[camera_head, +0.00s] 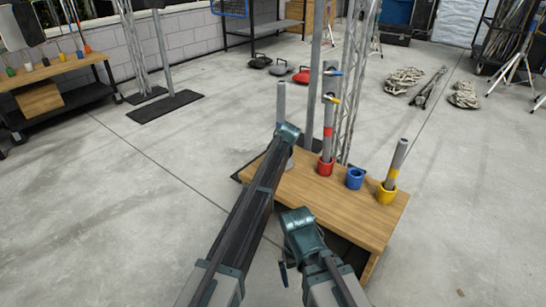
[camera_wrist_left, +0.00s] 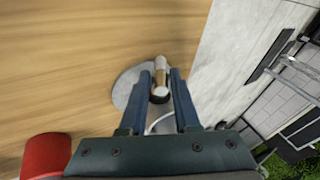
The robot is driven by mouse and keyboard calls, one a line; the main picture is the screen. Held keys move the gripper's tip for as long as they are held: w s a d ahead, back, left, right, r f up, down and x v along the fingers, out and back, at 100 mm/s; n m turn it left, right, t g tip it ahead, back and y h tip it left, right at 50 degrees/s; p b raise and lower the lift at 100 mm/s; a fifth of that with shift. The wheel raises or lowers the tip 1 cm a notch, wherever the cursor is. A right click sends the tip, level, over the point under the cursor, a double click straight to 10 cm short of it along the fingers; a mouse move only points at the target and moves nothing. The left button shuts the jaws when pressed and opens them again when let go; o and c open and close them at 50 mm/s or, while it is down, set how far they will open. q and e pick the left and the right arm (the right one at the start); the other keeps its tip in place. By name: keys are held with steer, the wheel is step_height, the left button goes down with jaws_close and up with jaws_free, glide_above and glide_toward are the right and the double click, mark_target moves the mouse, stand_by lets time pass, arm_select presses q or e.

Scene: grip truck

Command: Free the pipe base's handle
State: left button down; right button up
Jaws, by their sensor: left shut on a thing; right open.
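The pipe base (camera_wrist_left: 132,80) shows in the left wrist view as a round grey plate on the wooden table. A short upright handle with a tan band (camera_wrist_left: 161,76) rises from it. My left gripper (camera_wrist_left: 159,92) has its fingers on either side of this handle and is shut on it. In the head view, my left arm hides the fingers and most of the base; a grey pipe (camera_head: 281,100) stands up just behind the wrist. My right gripper (camera_head: 284,272) is open and empty, low at the table's near side, partly hidden by its own wrist.
The wooden table (camera_head: 335,208) also carries a red cup (camera_head: 325,168) with a pipe, an empty blue cup (camera_head: 355,179) and a yellow cup (camera_head: 387,193) with a leaning pipe. A metal truss stands behind.

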arm_select(q)
steer(key=shift+w+a+r+g+h+p, duration=0.1)
steer(key=shift+g+h+p, duration=0.3)
steer(key=shift+g+h, duration=0.1)
steer(key=shift+w+a+g+h+p, duration=0.1)
steer(key=shift+g+h+p, duration=0.3)
steer(key=shift+h, duration=0.1)
steer(key=shift+s, duration=0.1)
steer(key=c, duration=0.7)
jaws_free()
steer(key=shift+o, duration=0.2)
steer(key=a+p+v, duration=0.1)
steer(key=p+v, duration=1.2)
steer(key=shift+d+r, duration=0.35)
steer(key=shift+r, duration=0.05)
